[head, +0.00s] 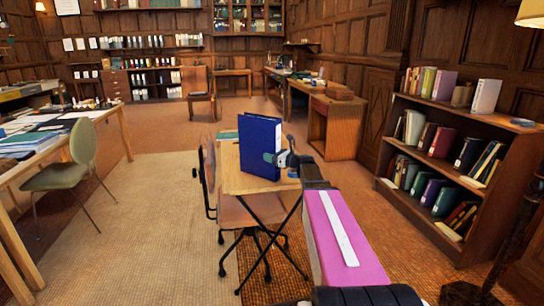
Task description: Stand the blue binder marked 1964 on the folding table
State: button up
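The blue binder (257,140) is upright in the middle of the head view, at the folding table (236,182). Its lower edge is at the light wooden tabletop; I cannot tell whether it rests on it or hangs just above. No 1964 marking is readable. My gripper (274,158) reaches in from the right at the binder's right edge. One finger lies across the front cover and the other is hidden behind the binder, so it appears shut on it. The folding table has thin dark crossed legs.
An office chair (207,180) stands close against the table's left side. A low bookcase (472,124) with books is at the right. A long desk (112,112) and green chair (82,150) are at the left. A wooden desk (342,125) stands behind. Open floor lies left of the table.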

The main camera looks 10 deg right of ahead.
jog(key=shift+o, duration=0.9)
